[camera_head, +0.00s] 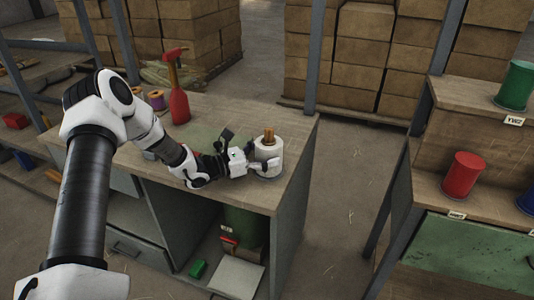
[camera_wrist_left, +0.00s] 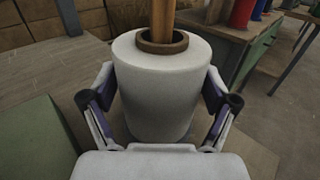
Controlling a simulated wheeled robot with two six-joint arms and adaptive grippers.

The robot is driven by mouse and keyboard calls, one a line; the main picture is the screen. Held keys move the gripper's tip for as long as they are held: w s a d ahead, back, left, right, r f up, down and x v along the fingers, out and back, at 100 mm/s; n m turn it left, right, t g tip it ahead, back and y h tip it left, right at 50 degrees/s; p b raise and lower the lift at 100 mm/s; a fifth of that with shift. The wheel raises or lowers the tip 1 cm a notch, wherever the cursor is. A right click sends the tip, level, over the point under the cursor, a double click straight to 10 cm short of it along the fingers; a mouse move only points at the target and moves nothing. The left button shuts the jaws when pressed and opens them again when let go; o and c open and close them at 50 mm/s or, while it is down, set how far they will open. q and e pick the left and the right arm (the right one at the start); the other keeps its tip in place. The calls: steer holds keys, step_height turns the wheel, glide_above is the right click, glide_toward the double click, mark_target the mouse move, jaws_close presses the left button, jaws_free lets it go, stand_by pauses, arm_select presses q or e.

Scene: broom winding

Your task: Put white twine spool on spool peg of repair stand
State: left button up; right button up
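The white twine spool (camera_head: 268,157) stands upright near the right front corner of the workbench. A wooden peg (camera_head: 269,136) rises through its core. In the left wrist view the spool (camera_wrist_left: 160,85) fills the middle, with the peg (camera_wrist_left: 163,20) coming out of its brown core ring. My left gripper (camera_head: 262,166) is at the spool, one finger on each side of it. In the left wrist view the gripper (camera_wrist_left: 160,100) flanks the spool; whether both pads press on it is unclear. The peg's base is hidden. My right gripper is not in view.
A shelf to the right holds a red spool (camera_head: 462,175) and a green spool (camera_head: 515,86). Stacked boxes (camera_head: 355,60) stand behind. The floor between the benches is mostly clear.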

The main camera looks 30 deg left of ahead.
arm_select(q)
steer(key=shift+r, duration=0.1)
steer(key=shift+r+p, duration=0.1)
steer(key=shift+p, duration=0.2)
steer(key=p+v, duration=0.3)
steer(key=v, duration=0.8)
steer(key=shift+s+a+r+p, duration=0.1)
steer(key=shift+s+a+p, duration=0.1)
steer(key=shift+p, duration=0.2)
steer(key=shift+s+a, duration=0.1)
steer(key=shift+s, duration=0.15)
steer(key=shift+f, duration=0.25)
